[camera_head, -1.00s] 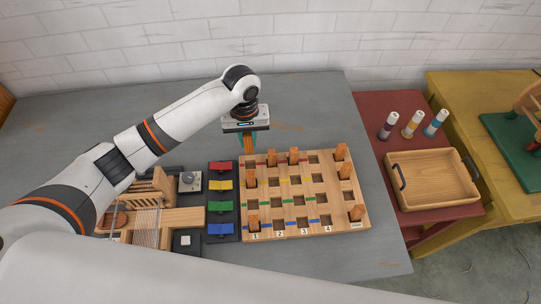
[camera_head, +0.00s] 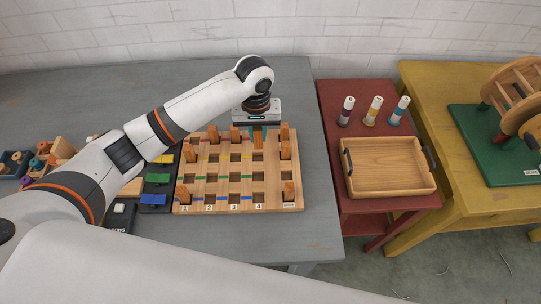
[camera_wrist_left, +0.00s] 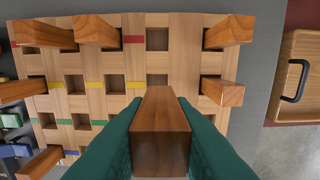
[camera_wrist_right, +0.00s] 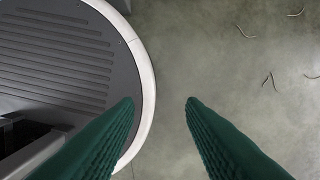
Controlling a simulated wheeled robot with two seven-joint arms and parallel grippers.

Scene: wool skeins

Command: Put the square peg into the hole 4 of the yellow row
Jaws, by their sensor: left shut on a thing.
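The wooden board (camera_head: 222,209) has rows of square holes with coloured marks and numbered columns. My left gripper (camera_head: 259,134) is above its far part, near column 4. It is shut on a square wooden peg (camera_wrist_left: 160,130), which in the left wrist view stands between the green fingertips and appears above the board. Hole 4 of the yellow row (camera_wrist_left: 157,80), right of the last yellow mark, shows as an empty hole just beyond the peg's top edge. My right gripper (camera_wrist_right: 160,105) is open and empty above the floor in the right wrist view.
Other pegs stand in the board, including one at the right edge (camera_wrist_left: 222,93) and several in the far row. Coloured blocks (camera_head: 157,179) lie left of the board. A red table (camera_head: 330,115) to the right bears a wooden tray (camera_head: 390,190) and spools (camera_head: 373,108).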

